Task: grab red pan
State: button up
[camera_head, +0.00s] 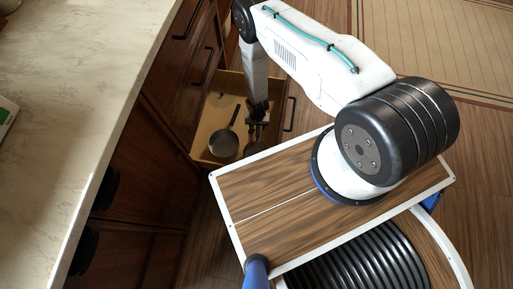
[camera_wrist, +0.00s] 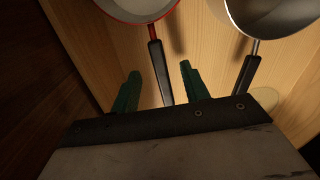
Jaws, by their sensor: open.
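The red pan (camera_wrist: 143,8) shows at the top of the wrist view, with a red rim and a pale inside. Its black handle (camera_wrist: 160,72) has a red edge and points down between the two green fingers of my gripper (camera_wrist: 160,74). The gripper is open, with one finger on each side of the handle, and I see no clear contact. In the head view my gripper (camera_head: 257,127) hangs down into the open drawer, and I cannot make out the red pan there.
A grey pan (camera_wrist: 268,14) with a black handle lies beside the red one, and it also shows in the head view (camera_head: 223,144). The open wooden drawer (camera_head: 205,128) has walls close around. The marble counter (camera_head: 75,100) stands at left.

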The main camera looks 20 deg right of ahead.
aim_at(258, 131)
notch_tip(258, 131, down, 7)
jog(key=shift+d+r, duration=0.1)
grip_shut()
dwell(0.3)
